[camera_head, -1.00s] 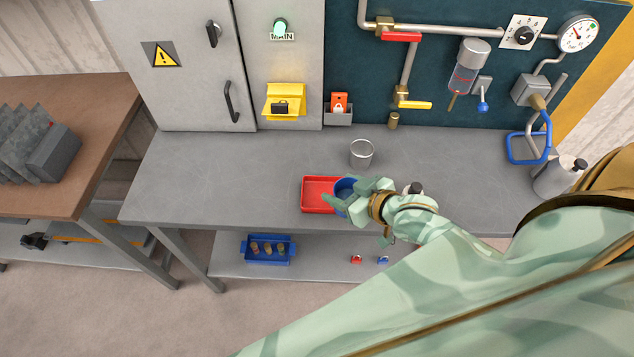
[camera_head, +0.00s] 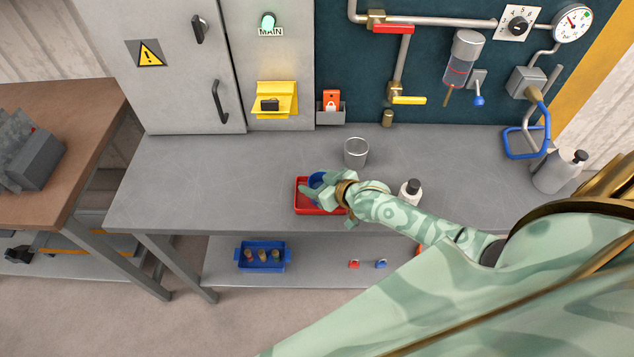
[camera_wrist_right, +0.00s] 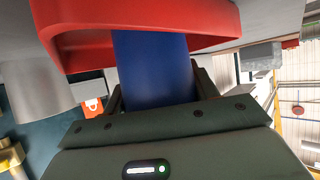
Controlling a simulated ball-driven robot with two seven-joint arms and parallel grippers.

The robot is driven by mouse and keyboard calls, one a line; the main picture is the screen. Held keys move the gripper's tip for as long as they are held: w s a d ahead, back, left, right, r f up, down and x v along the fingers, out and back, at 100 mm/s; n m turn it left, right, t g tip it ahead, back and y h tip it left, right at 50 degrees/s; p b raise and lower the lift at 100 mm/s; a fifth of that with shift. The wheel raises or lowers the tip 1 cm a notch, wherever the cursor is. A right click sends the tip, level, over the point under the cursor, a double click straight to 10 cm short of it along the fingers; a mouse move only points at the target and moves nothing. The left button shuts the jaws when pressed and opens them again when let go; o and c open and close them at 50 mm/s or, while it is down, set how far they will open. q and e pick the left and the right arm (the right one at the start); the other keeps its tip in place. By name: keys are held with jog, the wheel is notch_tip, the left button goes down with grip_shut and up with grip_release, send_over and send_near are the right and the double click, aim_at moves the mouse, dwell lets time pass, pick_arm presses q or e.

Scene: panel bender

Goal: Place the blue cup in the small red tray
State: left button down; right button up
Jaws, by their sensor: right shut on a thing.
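The small red tray (camera_head: 305,207) lies on the grey bench in the head view. It also shows at the top of the right wrist view (camera_wrist_right: 80,35). My right gripper (camera_head: 318,188) is at the tray and shut on the blue cup (camera_head: 315,180). In the right wrist view the blue cup (camera_wrist_right: 155,70) stands between the fingers and overlaps the tray. In the head view the cup is over or inside the tray; I cannot tell whether it touches the floor of it. The gripper hides part of both. My left gripper is not in view.
The left part of the grey bench (camera_head: 200,185) is free.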

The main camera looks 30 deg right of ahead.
jog(key=o, duration=1)
jog(key=shift+f, duration=0.1)
jog(key=shift+s+r, duration=0.1)
jog(key=shift+r, duration=0.15)
jog(key=p+v, duration=0.2)
jog(key=v, duration=0.9)
jog(key=shift+s+p, duration=0.4)
